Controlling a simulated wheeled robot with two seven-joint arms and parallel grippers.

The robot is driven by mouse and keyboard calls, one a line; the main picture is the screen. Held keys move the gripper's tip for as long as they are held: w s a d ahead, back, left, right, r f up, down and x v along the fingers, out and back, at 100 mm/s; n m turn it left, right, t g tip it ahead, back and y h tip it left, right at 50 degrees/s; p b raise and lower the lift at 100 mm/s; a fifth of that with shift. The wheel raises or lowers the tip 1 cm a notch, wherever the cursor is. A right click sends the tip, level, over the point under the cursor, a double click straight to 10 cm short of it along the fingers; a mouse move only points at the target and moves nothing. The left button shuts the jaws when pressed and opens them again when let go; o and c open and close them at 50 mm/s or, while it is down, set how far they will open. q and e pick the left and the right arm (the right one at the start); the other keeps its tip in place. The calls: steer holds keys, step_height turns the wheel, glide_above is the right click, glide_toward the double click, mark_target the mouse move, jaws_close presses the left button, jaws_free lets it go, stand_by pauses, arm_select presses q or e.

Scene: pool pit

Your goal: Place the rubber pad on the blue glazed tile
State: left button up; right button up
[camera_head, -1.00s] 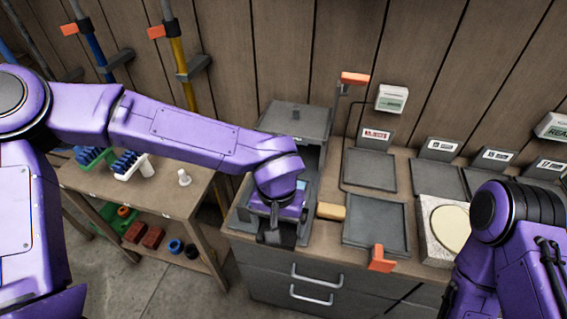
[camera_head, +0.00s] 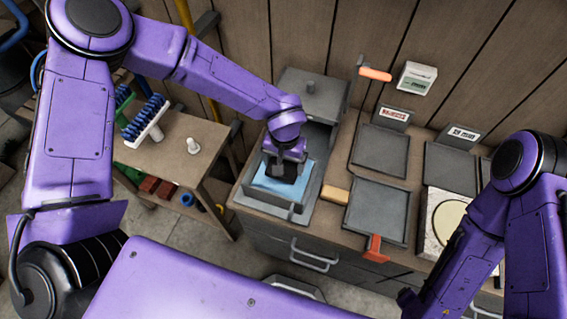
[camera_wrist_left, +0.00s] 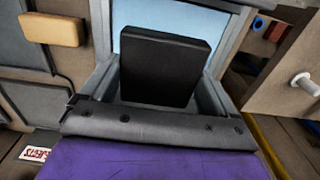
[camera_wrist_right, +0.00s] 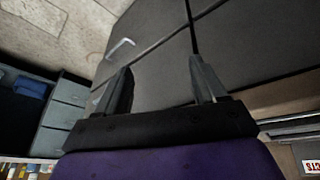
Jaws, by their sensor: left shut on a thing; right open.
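The rubber pad (camera_wrist_left: 165,68) is a black square slab held in my left gripper, in the middle of the left wrist view. The blue glazed tile (camera_head: 290,190) lies in a grey tray-like fixture (camera_head: 300,214) on the bench. Its light blue face (camera_wrist_left: 135,18) also shows behind the pad in the left wrist view. My left gripper (camera_head: 285,172) is shut on the pad, over the tile; whether the pad touches the tile is hard to tell. My right gripper (camera_wrist_right: 162,85) is open and empty, in front of grey drawer fronts.
A tan block (camera_head: 335,195) lies right of the fixture, beside an empty grey tray (camera_head: 378,212) with an orange handle. A grey box (camera_head: 312,95) stands behind the fixture. A round cream disc (camera_head: 449,222) sits farther right. A side table (camera_head: 180,175) with brushes stands left.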

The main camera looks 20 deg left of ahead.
arm_select(q)
steer(key=shift+w+a+f, duration=0.15)
steer(key=shift+w+f, duration=0.1)
steer(key=shift+f, duration=0.05)
steer(key=f, duration=0.2)
steer(key=shift+a+f, duration=0.2)
steer(key=shift+f, duration=0.2)
steer(key=shift+w+f, duration=0.2)
steer(key=shift+f, duration=0.25)
steer(key=shift+s+f, duration=0.1)
steer(key=shift+s, duration=0.05)
steer(key=o, duration=0.9)
step_height(320, 180, up, 12)
steer(key=shift+r, duration=0.2)
